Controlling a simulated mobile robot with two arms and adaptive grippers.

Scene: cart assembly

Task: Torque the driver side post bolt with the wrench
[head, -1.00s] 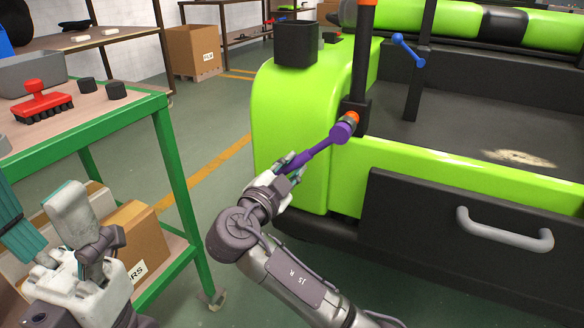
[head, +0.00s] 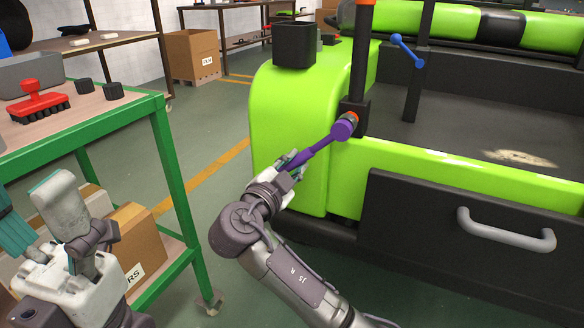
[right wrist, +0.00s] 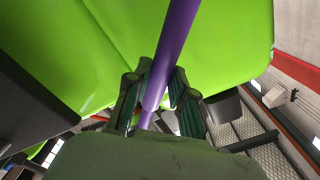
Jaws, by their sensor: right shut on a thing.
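The purple wrench (head: 322,146) reaches up and right to the foot of the near post (head: 360,70) on the green cart. Its round head (head: 342,131) is at the orange and grey bolt (head: 352,117) there and partly covers it; I cannot tell how fully it is seated. My right gripper (head: 292,163) is shut on the wrench's lower handle. In the right wrist view the purple shaft (right wrist: 174,55) runs between the fingers. My left gripper (head: 42,222) is open and empty at the lower left, beside the green table.
The green-framed table (head: 130,122) holds a red brush (head: 38,102), black knobs (head: 99,91) and a grey bin (head: 28,73). A blue tool (head: 407,50) is by the farther post. A drawer with a grey handle (head: 505,233) faces me. Floor is clear between table and cart.

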